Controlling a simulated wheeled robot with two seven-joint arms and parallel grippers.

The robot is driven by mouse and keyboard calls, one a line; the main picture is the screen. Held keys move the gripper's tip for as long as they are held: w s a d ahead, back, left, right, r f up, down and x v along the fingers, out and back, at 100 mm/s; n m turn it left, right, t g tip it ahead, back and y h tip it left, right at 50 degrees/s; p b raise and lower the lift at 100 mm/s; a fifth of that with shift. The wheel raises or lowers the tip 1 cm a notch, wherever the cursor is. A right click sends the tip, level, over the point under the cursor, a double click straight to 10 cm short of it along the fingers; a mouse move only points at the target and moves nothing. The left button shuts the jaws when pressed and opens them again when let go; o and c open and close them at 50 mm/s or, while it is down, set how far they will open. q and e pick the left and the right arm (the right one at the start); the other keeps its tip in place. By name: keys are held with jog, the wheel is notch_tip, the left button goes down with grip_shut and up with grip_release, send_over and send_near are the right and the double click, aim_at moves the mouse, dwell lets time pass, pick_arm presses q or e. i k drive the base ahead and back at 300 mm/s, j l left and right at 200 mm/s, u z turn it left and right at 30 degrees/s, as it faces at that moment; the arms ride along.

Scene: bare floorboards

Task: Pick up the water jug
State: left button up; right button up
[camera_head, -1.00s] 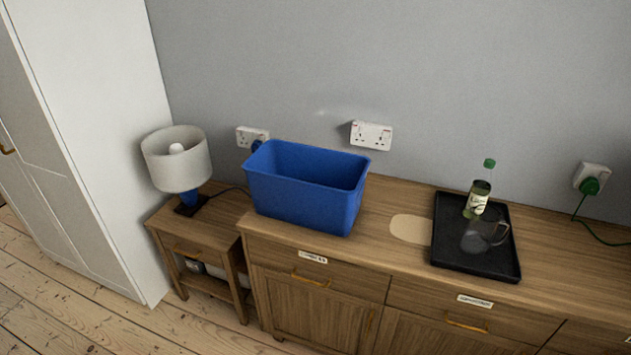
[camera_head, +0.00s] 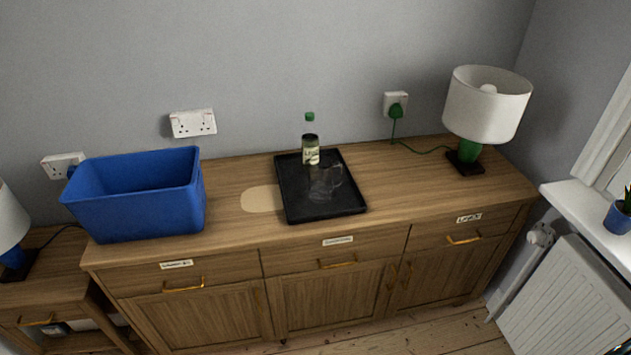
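A clear glass jug (camera_head: 322,182) with a handle on its right side stands upright on a black tray (camera_head: 342,207). The tray lies on top of the wooden sideboard (camera_head: 400,182), near its middle. The jug is see-through and hard to make out against the dark tray. A bottle with a green cap and a pale label (camera_head: 311,156) stands just behind the jug on the same tray. Neither of my grippers shows in the view.
A blue bin (camera_head: 150,208) stands on the sideboard's left end. A white-shaded lamp (camera_head: 487,105) stands at its right end, its green cord running to a wall socket. A radiator (camera_head: 560,300) is at right.

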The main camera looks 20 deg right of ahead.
aim_at(321, 184)
jog(key=i+j, duration=0.1)
jog(key=i, duration=0.6)
jog(key=i+j, duration=0.1)
jog(key=i, duration=0.65)
jog(key=z, duration=1.45)
